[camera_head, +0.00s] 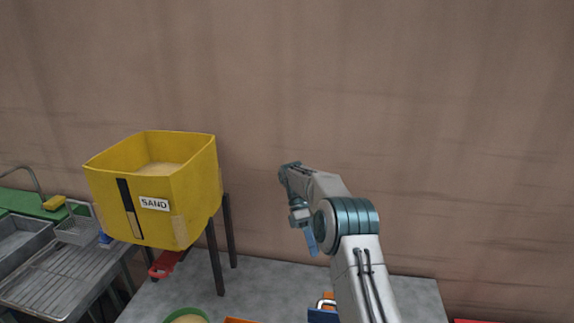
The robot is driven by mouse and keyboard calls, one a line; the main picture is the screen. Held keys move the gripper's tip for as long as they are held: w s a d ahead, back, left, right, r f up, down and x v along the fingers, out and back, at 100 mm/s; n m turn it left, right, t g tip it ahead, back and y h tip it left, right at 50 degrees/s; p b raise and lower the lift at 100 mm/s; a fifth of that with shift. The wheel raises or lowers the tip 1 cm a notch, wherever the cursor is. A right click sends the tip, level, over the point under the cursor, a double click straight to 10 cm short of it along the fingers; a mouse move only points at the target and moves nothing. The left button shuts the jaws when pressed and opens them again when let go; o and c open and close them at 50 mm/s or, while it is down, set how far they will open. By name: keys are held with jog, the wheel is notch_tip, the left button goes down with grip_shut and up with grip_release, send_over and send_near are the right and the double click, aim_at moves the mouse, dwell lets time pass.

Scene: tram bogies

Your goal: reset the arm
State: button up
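My arm rises from the bottom of the head view, right of centre, and bends at a teal-banded joint. My gripper (312,243) hangs at the far end of the arm and points down. A narrow blue part shows at its tip; I cannot tell whether it is a finger or something held. The gripper is small here and partly behind my arm, so its opening does not show. It is in front of the brown wall (450,130), to the right of the yellow sand bin.
A yellow bin (200,200) marked SAND stands on dark legs at left. A metal sink with a drainboard (60,285) is at far left. A green bowl (170,313), an orange edge (240,320) and a blue item (322,315) show at the bottom.

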jog(key=s+d+r+m+t+y, duration=0.1)
jog(key=s+r+m+t, duration=0.25)
jog(key=s+r, duration=0.35)
jog(key=s+d+r+m+t, duration=0.2)
jog(key=s+r+m, duration=0.2)
jog(key=s+r, duration=0.25)
jog(key=s+d+f+m+t+y, duration=0.1)
jog(key=s+m+t, duration=0.4)
jog(key=s, duration=1.3)
jog(key=f+m+y, duration=0.1)
jog(key=m, duration=0.3)
jog(key=shift+s+d, duration=0.3)
jog(key=shift+d, duration=0.05)
